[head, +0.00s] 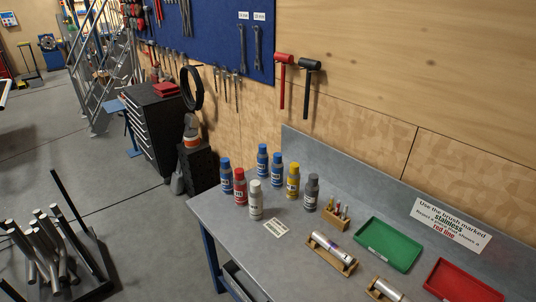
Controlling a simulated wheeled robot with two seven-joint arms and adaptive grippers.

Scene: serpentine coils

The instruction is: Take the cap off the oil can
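Several cans stand upright in a group at the left end of the grey workbench (225,215) in the head view. They include a white can (255,203), a red can (240,186), a yellow can (293,183), a dark grey can (311,196) and blue cans (225,174). Each seems to have a cap on top. The labels are too small to read, so I cannot tell which is the oil can. Neither of my grippers is in view.
A small label card (276,227) lies before the cans. A wooden block with tools (337,218), wooden cradles holding metal cylinders (331,253), a green tray (389,244) and a red tray (462,282) lie to the right. A tube rack (90,285) stands lower left.

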